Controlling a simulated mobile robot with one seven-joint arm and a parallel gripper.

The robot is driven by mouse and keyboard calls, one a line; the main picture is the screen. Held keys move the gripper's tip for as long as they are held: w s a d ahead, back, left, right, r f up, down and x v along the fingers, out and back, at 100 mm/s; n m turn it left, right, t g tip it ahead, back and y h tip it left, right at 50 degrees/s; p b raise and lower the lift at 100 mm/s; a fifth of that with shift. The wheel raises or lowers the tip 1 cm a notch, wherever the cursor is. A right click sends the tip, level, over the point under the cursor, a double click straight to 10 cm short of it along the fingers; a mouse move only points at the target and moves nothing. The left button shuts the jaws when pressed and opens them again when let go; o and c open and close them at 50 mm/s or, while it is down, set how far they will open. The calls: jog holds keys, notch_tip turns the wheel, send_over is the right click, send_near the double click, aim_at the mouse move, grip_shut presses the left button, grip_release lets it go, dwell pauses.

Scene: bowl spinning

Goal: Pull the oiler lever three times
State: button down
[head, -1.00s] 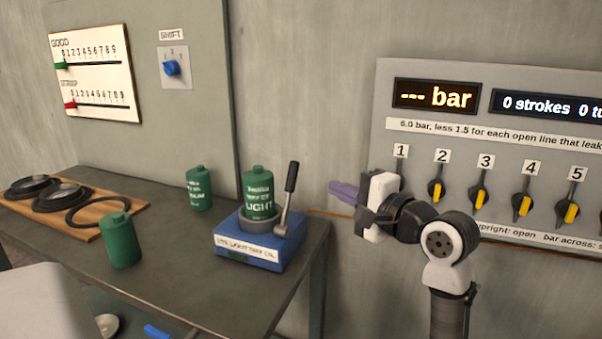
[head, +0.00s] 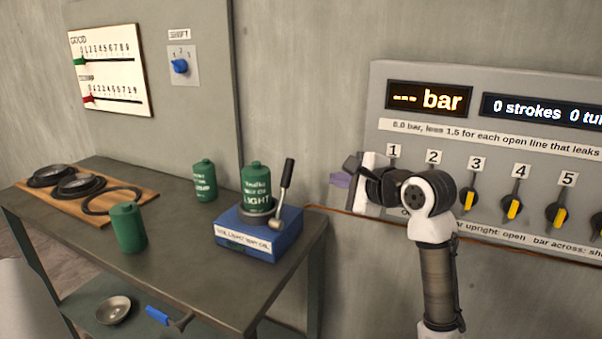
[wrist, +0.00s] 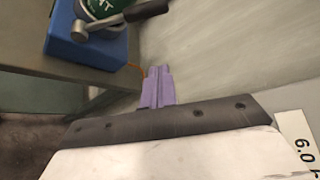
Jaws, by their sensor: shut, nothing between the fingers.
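The oiler is a blue box (head: 232,232) at the right end of the table, with a green can marked LIGHT (head: 256,186) seated on it. Its lever (head: 285,183) has a black grip and a metal arm, and it stands nearly upright, leaning a little right. In the wrist view the blue box (wrist: 92,52) and the lever's black grip (wrist: 146,10) show at the top left. My gripper (head: 340,180) is to the right of the lever, apart from it. Its purple fingers (wrist: 159,86) are together and empty.
A grey wall panel (head: 455,170) with a display reading "0 strokes" and several yellow-marked valves is close behind my arm. Two other green cans (head: 128,228) (head: 204,182) and a wooden board (head: 90,204) with black rings are on the table. A bowl (head: 113,310) lies on the lower shelf.

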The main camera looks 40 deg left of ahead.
aim_at(283, 193)
jog(key=p+x, duration=0.2)
jog(key=x, duration=0.8)
jog(key=s, duration=0.1)
jog(key=s+r, duration=0.2)
jog(key=shift+s+a, duration=0.1)
jog(key=shift+s, duration=0.2)
jog(key=shift+s, duration=0.1)
